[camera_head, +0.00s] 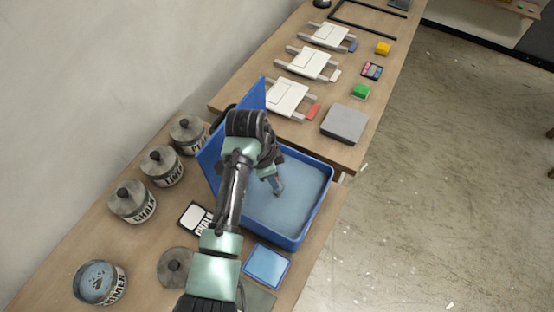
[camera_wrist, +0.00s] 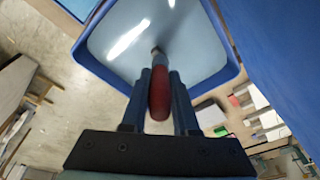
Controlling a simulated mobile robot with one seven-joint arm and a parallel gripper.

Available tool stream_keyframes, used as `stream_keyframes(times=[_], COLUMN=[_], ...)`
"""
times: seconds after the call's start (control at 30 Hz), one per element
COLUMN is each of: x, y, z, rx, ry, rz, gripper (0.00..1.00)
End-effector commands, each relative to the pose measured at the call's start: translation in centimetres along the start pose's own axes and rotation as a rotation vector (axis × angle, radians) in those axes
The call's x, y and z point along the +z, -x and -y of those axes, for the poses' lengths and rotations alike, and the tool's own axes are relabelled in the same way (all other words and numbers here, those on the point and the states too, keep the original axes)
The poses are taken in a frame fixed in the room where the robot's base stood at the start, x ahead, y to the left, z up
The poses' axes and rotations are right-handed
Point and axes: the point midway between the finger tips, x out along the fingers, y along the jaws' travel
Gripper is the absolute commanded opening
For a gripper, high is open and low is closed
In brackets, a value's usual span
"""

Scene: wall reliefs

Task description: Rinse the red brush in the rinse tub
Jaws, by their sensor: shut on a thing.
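The rinse tub (camera_head: 317,212) is a blue rectangular basin with pale blue-grey liquid in it, near the end of the near table. It fills the top of the wrist view (camera_wrist: 96,66). My gripper (camera_head: 272,176) reaches down over the tub's left part. In the wrist view, my gripper (camera_wrist: 160,80) is shut on the red brush (camera_wrist: 159,92), holding its red handle between the two fingers. The brush's metal neck points towards the tub's liquid. I cannot tell whether the bristles touch it. My arm hides part of the tub's left side.
A tall blue panel (camera_head: 211,163) stands along the tub's wall side. Lidded jars (camera_head: 162,165) and an open jar (camera_head: 100,283) stand at left. A small blue tray (camera_head: 266,266) lies in front of the tub. The far table holds white panels (camera_head: 287,97) and a grey block (camera_head: 344,124).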

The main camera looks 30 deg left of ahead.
Motion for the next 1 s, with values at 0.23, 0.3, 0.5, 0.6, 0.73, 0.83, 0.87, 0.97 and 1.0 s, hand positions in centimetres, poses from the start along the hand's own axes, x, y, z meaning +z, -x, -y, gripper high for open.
stream_keyframes(times=[0.23, 0.3, 0.5, 0.6, 0.73, 0.83, 0.87, 0.97, 1.0], x=[1.6, 2.0, 2.8, 2.9, 2.9, 2.9, 2.9, 2.5, 2.2], y=[0.7, 0.8, 0.9, 0.8, 0.8, 0.7, 0.7, 0.4, 0.3], z=[-1.6, -2.1, -3.0, -3.0, -3.0, -3.0, -2.9, -2.4, -2.1], rx=[0.001, 0.002, 0.001, 0.0, -0.001, -0.001, -0.001, -0.002, -0.002], ry=[0.004, 0.003, 0.002, 0.001, 0.001, 0.001, 0.0, -0.002, -0.002], rz=[-0.002, -0.002, -0.001, -0.001, -0.001, 0.0, 0.0, 0.001, 0.001], gripper=[0.0, 0.0, 0.0, 0.0, 0.0, 0.0, 0.0, 0.0, 0.0])
